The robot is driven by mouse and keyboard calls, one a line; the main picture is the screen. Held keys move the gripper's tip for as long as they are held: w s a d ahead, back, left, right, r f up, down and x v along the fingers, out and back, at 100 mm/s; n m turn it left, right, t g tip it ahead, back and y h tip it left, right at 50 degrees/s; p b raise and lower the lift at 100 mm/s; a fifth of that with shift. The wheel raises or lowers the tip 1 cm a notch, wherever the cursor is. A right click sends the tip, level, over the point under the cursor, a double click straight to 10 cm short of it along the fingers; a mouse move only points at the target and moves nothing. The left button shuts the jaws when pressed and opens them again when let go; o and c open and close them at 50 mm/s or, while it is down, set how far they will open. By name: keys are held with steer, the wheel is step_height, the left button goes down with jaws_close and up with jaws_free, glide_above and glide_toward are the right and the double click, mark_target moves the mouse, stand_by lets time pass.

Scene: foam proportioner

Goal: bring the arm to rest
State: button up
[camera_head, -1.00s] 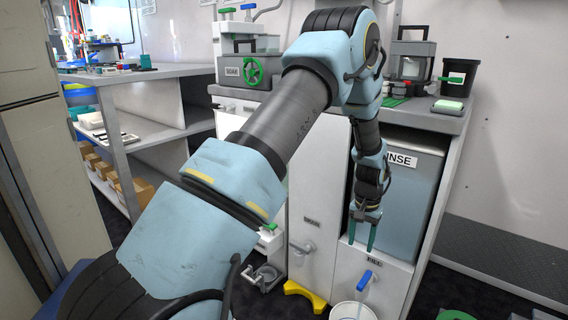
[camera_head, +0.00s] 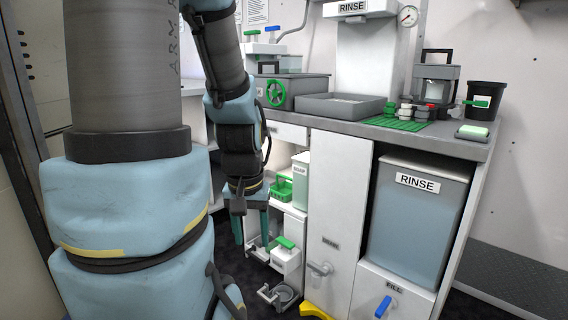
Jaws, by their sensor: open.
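My gripper (camera_head: 251,232) hangs pointing down at the end of my bent arm, left of the middle of the view. Its two teal fingers are apart, with nothing seen between them. It appears in front of the open shelves of the counter unit (camera_head: 335,215), which hold a soap container (camera_head: 300,180) and a green basket (camera_head: 281,187). I cannot tell how far the fingers are from the shelves. My arm's large upper links fill the left side and hide what is behind them.
A grey tank marked RINSE (camera_head: 408,225) stands in the unit at the right, above a drawer with a blue handle (camera_head: 383,306). On the counter are a basin (camera_head: 340,106), a green valve wheel (camera_head: 276,94) and a black bucket (camera_head: 484,103). A yellow piece (camera_head: 314,311) lies on the floor.

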step_height(320, 180, up, 25)
steer(key=p, duration=2.4)
steer(key=shift+r, duration=0.2)
